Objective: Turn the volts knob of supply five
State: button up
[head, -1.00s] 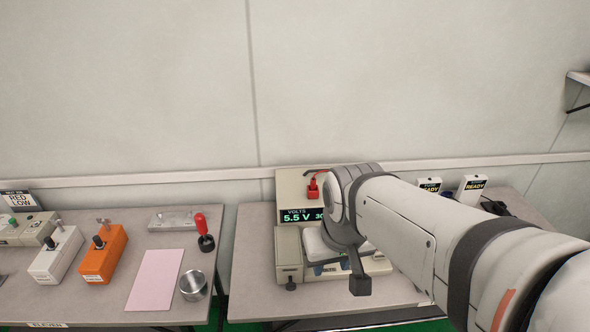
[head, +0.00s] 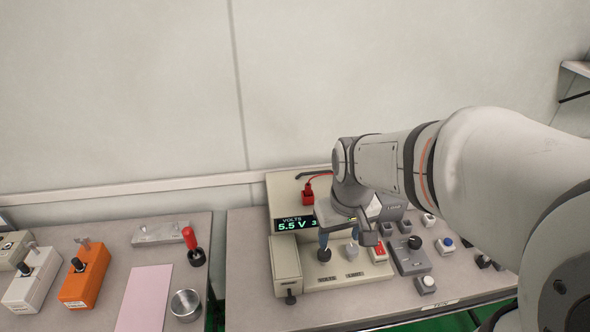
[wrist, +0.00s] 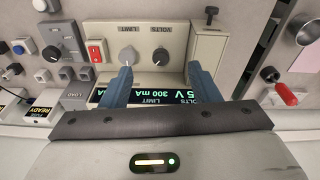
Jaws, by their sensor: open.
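The beige power supply (head: 286,190) stands on the right bench; its green display (head: 295,224) reads 5.5 V. Its black volts knob (head: 324,254) is on the front panel, left of the paler limit knob (head: 352,250). In the wrist view, upside down, the volts knob (wrist: 161,55) shows between and slightly beyond my gripper's (wrist: 158,69) two blue fingertips. My gripper is open and empty. Its left finger there is close to the limit knob (wrist: 128,54); contact cannot be told. In the head view, my gripper (head: 338,236) is over the panel, partly hidden by my wrist.
A red switch (wrist: 95,51) sits beside the limit knob. A grey box with a black knob (head: 409,257) and small button boxes stand right of the supply. A black-knobbed lever (head: 290,298) is at its left. The left bench holds a metal cup (head: 185,304).

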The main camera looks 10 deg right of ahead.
jog(key=n+g, duration=0.2)
send_near(324, 252)
jog(key=shift+s+p, duration=0.35)
jog(key=shift+p, duration=0.1)
jog(key=shift+w+f, duration=0.2)
jog(key=shift+f, duration=0.2)
notch_tip(324, 252, down, 8)
jog(key=shift+r, duration=0.15)
jog(key=shift+c, duration=0.2)
jog(key=c, duration=1)
jog(key=shift+o, duration=0.2)
jog(key=shift+m+b, duration=0.5)
jog(key=shift+m, duration=1.5)
